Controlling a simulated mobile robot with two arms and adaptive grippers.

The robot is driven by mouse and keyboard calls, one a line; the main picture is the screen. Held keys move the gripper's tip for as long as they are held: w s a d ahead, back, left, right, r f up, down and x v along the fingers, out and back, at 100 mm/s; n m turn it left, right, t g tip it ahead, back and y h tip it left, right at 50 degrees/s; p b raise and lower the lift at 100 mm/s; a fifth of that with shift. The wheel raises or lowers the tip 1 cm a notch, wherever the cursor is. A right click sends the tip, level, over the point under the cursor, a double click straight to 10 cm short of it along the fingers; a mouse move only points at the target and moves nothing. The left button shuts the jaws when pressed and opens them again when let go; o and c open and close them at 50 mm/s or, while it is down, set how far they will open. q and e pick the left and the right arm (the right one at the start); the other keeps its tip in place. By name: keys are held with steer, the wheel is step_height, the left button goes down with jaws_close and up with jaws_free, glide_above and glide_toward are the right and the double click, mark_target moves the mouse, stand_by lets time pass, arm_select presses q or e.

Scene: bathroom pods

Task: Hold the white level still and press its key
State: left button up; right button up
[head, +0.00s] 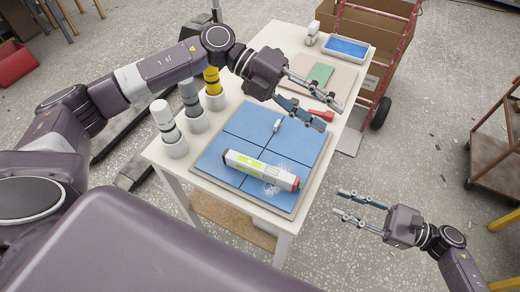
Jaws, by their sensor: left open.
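The white level (255,168) lies on the blue tiled board (225,143), slanting down to the right. It has yellow-green patches along its side and a red and dark right end. I cannot make out its key for certain at this size. My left gripper (330,115) is open and empty, above the table beyond the level and to its right, apart from it. My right gripper (337,203) has its fingers apart and empty, off the table's right side, to the right of the level and not touching it.
Several bottles in white cups, one with a yellow bottle (212,82), line the table's left edge. A red tool (321,115) lies near my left fingertips. A small white piece (277,126) sits on the tiles. A blue-filled tray (346,48) and a red cart (385,70) are behind.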

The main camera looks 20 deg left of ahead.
mark_target(260, 166)
arm_select(q)
steer(key=s+a+f+m+y, duration=0.1)
steer(key=s+f+m+y, duration=0.1)
steer(key=f+m, duration=0.1)
steer(key=s+a+f+m+g+y, duration=0.1)
steer(key=s+f+m+y, duration=0.2)
steer(key=m, duration=0.1)
steer(key=s+a+f+m+g+y, duration=0.1)
steer(key=s+f+m+y, duration=0.1)
steer(key=f+m, duration=0.2)
steer(key=shift+s+a+m+y, duration=0.1)
steer(key=shift+s+m+y, duration=0.2)
steer(key=shift+s+y, duration=0.1)
steer(key=a+m+y, duration=0.1)
steer(key=a+f+m+y, duration=0.2)
steer(key=a+m, duration=0.1)
steer(key=shift+f+t, duration=0.1)
steer(key=shift+t, duration=0.3)
steer(key=a+m+y, duration=0.1)
steer(key=a+m+t+y, duration=0.1)
steer(key=w+a+m+y, duration=0.1)
steer(key=a, duration=0.1)
steer(key=shift+f, duration=0.35)
steer(key=shift+w+a+f, duration=0.1)
steer(key=shift+f, duration=3.7)
jaws_close()
arm_select(e)
jaws_close()
